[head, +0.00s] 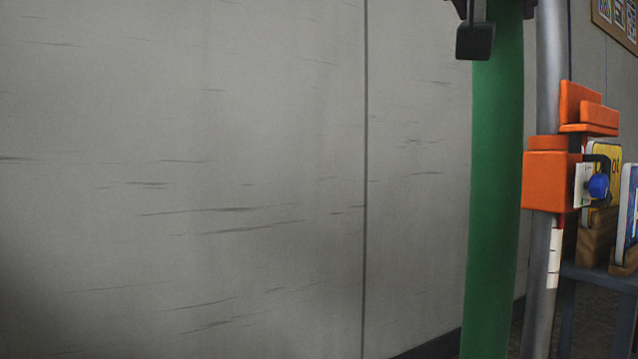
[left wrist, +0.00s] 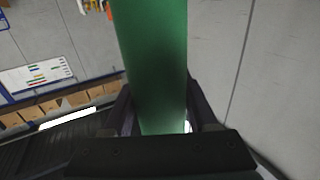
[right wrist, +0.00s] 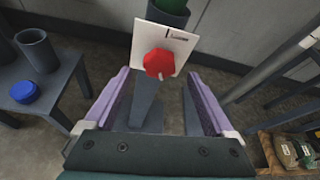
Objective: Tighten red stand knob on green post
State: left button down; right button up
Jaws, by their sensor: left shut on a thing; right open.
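The green post (head: 495,190) stands upright in the head view. My left gripper (head: 476,40) is at its top edge, partly out of frame. In the left wrist view the green post (left wrist: 152,60) runs between the dark fingers of my left gripper (left wrist: 160,112), shut on it. In the right wrist view the red knob (right wrist: 158,63) sits on a white plate (right wrist: 180,45) on the stand. The post's green end (right wrist: 172,6) shows above it. My right gripper (right wrist: 158,78) is open, its purple fingers either side below the knob. Contact with the knob is not clear.
In the head view a grey pole (head: 545,260) with an orange clamp (head: 550,180) and blue knob (head: 598,185) stands right of the post. In the right wrist view a table with a grey cup (right wrist: 37,50) and blue cap (right wrist: 23,91) is at left.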

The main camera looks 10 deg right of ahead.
jog(key=x, duration=0.5)
jog(key=shift+w+a+f, duration=0.1)
jog(key=shift+w+f, duration=0.1)
jog(key=shift+w, duration=0.1)
jog(key=c, duration=1.4)
